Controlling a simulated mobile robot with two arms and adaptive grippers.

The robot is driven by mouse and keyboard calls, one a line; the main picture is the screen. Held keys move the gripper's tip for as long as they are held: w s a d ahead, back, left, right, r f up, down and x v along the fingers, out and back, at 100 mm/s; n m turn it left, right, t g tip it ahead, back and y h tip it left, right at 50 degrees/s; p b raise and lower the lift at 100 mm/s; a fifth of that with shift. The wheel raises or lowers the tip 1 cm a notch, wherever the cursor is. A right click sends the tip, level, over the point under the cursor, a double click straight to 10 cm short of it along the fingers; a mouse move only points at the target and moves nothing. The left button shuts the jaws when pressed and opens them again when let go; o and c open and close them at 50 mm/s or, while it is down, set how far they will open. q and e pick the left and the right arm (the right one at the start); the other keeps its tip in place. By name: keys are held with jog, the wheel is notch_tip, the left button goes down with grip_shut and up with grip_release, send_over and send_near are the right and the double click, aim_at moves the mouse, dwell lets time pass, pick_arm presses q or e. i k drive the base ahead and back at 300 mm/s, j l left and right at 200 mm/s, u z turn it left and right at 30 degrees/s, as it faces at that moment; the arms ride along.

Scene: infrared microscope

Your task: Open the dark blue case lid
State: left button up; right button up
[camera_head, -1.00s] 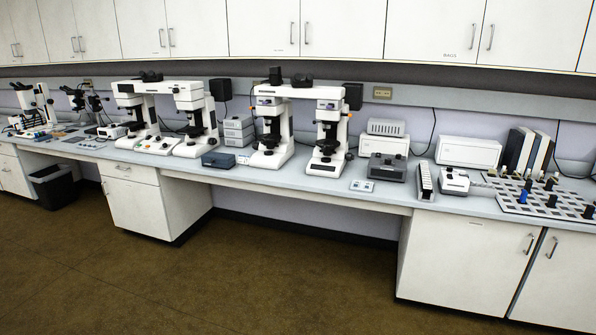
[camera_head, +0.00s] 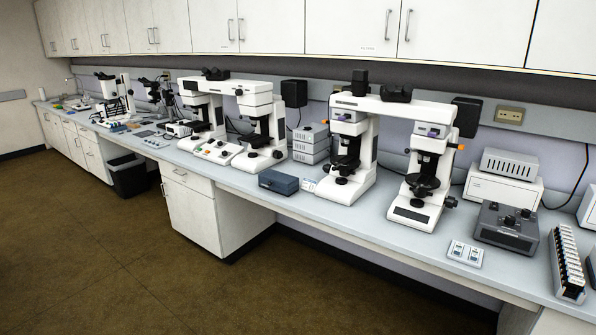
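The dark blue case (camera_head: 278,182) is a small box on the counter near its front edge, between two large white microscopes. Its lid looks closed. A small light-coloured item (camera_head: 309,185) lies just to its right. Neither of my grippers shows in the head view.
A white double microscope (camera_head: 233,118) stands behind and left of the case, and another (camera_head: 392,150) stands to its right. Stacked grey boxes (camera_head: 310,144) sit behind it. The counter (camera_head: 375,221) runs along the wall. The brown floor (camera_head: 130,250) in front is clear; a black bin (camera_head: 127,175) stands left.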

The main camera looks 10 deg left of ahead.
aim_at(281, 180)
jog(key=i+j+u, duration=0.15)
jog(key=i+u, duration=1.15)
jog(key=k, duration=0.1)
